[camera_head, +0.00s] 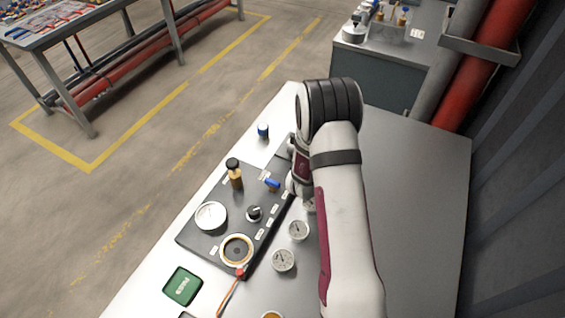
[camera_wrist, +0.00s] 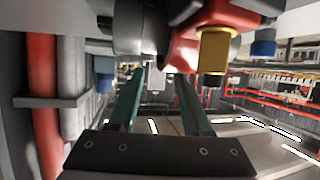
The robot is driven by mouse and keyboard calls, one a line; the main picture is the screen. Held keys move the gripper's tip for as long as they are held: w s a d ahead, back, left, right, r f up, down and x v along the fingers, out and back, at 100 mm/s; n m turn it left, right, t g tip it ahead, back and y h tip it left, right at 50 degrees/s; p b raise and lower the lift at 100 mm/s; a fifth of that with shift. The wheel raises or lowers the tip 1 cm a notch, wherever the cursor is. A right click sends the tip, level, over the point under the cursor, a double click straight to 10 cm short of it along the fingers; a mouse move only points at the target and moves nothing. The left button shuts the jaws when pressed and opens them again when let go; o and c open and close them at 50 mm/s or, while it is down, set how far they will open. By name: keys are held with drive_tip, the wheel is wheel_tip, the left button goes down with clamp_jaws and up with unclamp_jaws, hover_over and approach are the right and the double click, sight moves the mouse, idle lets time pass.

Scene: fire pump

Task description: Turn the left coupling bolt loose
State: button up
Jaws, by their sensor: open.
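My gripper (camera_wrist: 160,76) shows in the wrist view as two green fingers standing apart, with a gap between them. A small pale part (camera_wrist: 156,78) shows between the fingertips; I cannot tell whether it lies in the grip or behind. Dark and grey round parts (camera_wrist: 150,28) and a red part (camera_wrist: 182,48) are close by the fingertips. I cannot single out the left coupling bolt in either view. In the head view my arm covers the fingers and the place where they work, at the right edge of the dark panel (camera_head: 220,225).
The right of the table (camera_head: 420,200) is clear.

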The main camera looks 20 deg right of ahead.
drive_tip(key=s+a+r+n+g+y, duration=0.2)
drive_tip(key=s+a+r+g+y, duration=0.6)
drive_tip(key=s+a+r, duration=0.6)
drive_tip(key=shift+s+a+r, duration=0.3)
drive_tip(key=shift+s+a, duration=0.2)
drive_tip(key=shift+s, duration=0.75)
drive_tip(key=s+a+g, duration=0.1)
drive_tip(key=s+a, duration=0.2)
drive_tip(key=s, duration=0.7)
drive_tip(key=s+a+m+g+y, duration=0.1)
drive_tip(key=s+a+g, duration=0.1)
drive_tip(key=s, duration=0.9)
drive_tip(key=shift+s+a+r+g, duration=0.2)
drive_tip(key=shift+a+g, duration=0.1)
drive_tip(key=shift+a, duration=0.25)
